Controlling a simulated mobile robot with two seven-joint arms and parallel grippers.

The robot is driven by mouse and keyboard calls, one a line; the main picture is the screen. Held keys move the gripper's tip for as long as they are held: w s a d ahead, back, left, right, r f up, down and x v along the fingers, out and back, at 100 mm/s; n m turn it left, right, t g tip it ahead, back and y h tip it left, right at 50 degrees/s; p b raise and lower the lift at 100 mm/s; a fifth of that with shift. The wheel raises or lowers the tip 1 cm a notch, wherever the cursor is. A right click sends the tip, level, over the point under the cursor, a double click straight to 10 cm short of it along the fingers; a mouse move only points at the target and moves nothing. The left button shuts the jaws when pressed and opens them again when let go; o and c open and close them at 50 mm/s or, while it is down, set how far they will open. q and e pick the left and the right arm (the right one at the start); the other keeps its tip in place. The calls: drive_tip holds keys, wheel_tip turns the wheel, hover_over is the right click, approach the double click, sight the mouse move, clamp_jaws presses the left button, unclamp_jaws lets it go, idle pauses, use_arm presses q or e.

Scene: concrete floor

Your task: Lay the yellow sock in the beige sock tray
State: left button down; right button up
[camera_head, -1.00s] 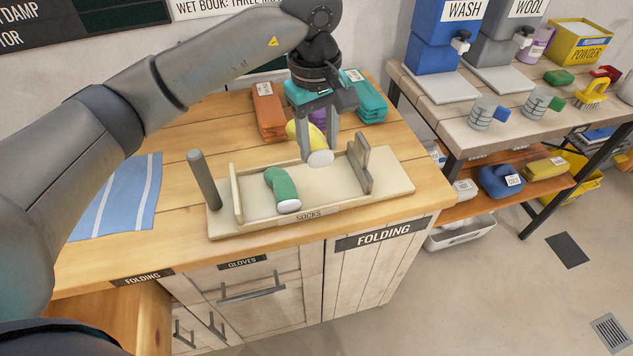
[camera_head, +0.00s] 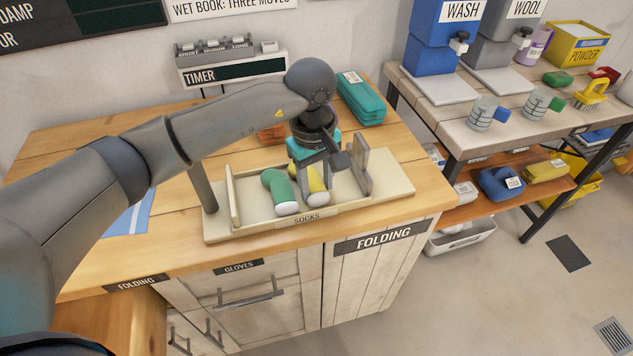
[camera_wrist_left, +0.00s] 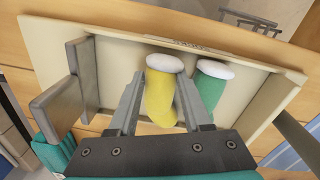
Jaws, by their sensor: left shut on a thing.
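The yellow sock (camera_head: 318,184) with a white end is between the fingers of my left gripper (camera_head: 311,180), down inside the beige sock tray (camera_head: 375,201). In the left wrist view the yellow sock (camera_wrist_left: 161,100) lies between the two fingers (camera_wrist_left: 158,105), its white end pointing to the tray's labelled edge. I cannot tell whether it touches the tray floor. A green sock (camera_head: 281,190) lies in the tray close beside it on the left; it also shows in the wrist view (camera_wrist_left: 211,88). My right gripper is not in view.
Upright plates (camera_head: 361,171) stand at the tray's right, and a thin wall (camera_head: 235,198) and a grey post (camera_head: 203,188) at its left. Teal folded cloths (camera_head: 361,98) lie behind. Tray floor to the right is bare.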

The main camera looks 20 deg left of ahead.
sight(315, 186)
use_arm(q)
drive_tip(key=shift+f, duration=0.1)
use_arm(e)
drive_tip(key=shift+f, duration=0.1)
use_arm(q)
drive_tip(key=c, duration=0.6)
unclamp_jaws()
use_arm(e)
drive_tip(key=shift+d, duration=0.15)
use_arm(q)
wheel_tip(315, 186, up, 7)
drive_tip(key=shift+a+f+p, duration=0.1)
drive_tip(key=shift+f+p, duration=0.1)
drive_tip(key=shift+p, duration=0.45)
drive_tip(key=r, duration=0.5)
drive_tip(key=shift+s+a+r+p, duration=0.1)
drive_tip(key=shift+s+r+p, duration=0.15)
drive_tip(key=shift+r+p, duration=0.15)
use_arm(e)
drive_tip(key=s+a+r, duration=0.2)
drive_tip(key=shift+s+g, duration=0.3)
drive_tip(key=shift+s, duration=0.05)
